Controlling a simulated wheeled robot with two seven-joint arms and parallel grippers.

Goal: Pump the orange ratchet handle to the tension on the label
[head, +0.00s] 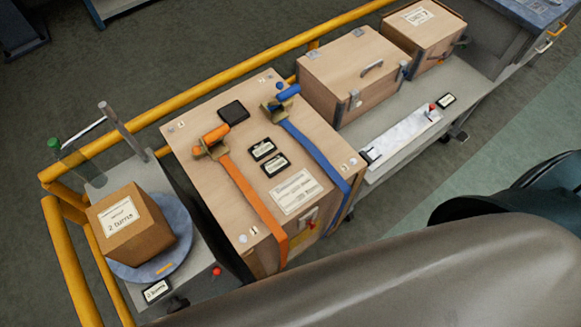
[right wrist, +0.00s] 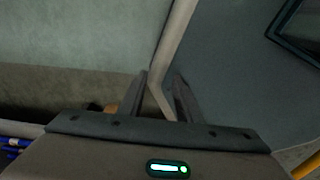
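The orange ratchet handle (head: 215,134) sits on a brass-coloured ratchet on top of the wooden crate (head: 205,170). Its orange strap (head: 252,200) runs over the crate top and down the front edge. Two small dark-framed labels (head: 275,163) lie between the orange and blue straps; their text is too small to read. My right gripper (right wrist: 160,95) shows in the right wrist view with its two fingers apart. A pale bar shows between them, but I cannot tell its distance. Neither gripper shows in the head view; a large grey arm link of mine crosses its lower right.
A blue ratchet handle (head: 288,92) with a blue strap (head: 320,160) is on the same crate. A carton (head: 130,222) stands on a round turntable at left. A yellow rail (head: 230,75) runs behind the crate. Latched wooden boxes (head: 352,70) stand at upper right.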

